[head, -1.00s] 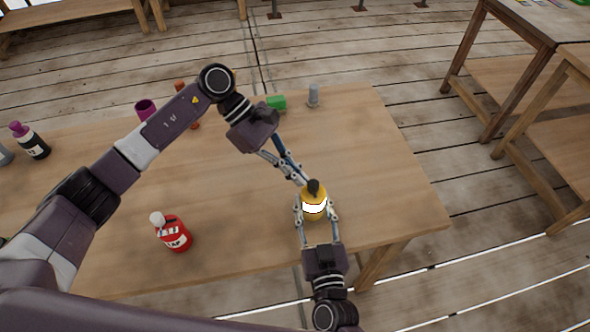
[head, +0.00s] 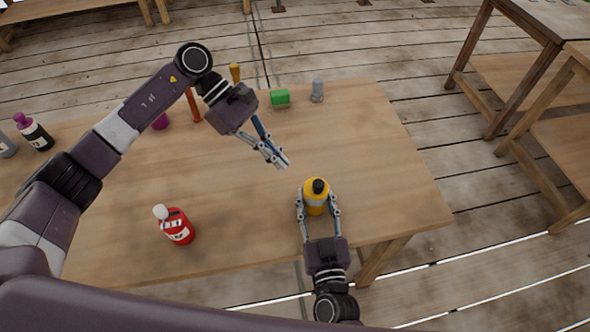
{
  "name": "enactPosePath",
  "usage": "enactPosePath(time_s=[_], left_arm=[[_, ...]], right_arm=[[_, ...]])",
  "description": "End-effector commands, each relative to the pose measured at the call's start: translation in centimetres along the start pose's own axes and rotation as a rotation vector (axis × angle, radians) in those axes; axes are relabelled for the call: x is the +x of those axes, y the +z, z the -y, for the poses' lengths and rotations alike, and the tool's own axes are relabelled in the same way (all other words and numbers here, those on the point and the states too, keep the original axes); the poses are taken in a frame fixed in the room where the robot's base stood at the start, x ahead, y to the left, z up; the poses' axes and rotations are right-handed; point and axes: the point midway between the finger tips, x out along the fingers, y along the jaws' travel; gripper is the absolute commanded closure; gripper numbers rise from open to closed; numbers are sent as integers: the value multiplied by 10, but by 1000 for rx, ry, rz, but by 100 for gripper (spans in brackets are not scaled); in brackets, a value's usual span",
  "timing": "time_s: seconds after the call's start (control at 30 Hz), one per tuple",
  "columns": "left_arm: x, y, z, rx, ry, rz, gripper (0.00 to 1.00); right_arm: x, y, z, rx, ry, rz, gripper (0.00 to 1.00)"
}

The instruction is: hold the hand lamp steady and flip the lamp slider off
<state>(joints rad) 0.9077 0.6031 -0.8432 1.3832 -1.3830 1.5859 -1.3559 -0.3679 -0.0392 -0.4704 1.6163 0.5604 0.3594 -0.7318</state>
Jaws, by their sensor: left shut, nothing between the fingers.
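The hand lamp (head: 316,190) is a yellow cylinder with a black top, upright near the right front part of the table. Its band looks dull grey, not glowing. My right gripper (head: 318,207) comes from the front edge and is shut on the lamp, one finger on each side. My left gripper (head: 283,164) is shut and empty, above the table, up and left of the lamp and apart from it. The slider itself is too small to make out.
The wooden table (head: 380,150) also bears a red bottle (head: 177,228) at the front left, a green block (head: 280,98) and a grey object (head: 317,91) at the back. A dark bottle (head: 36,136) stands far left. The table right of the lamp is clear.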

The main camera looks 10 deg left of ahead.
Motion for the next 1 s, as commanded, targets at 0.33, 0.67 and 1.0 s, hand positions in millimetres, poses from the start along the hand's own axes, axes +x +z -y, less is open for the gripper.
enactPosePath(time_s=[0.33,0.67,1.0], left_arm=[[-62,-1,0,-2,0,-2,100],[-71,-1,0,-2,-2,-1,100],[-70,-1,0,-2,-2,-1,100]], right_arm=[[0,0,0,0,0,1,88],[0,0,0,0,0,0,88],[0,0,0,0,0,0,45]])
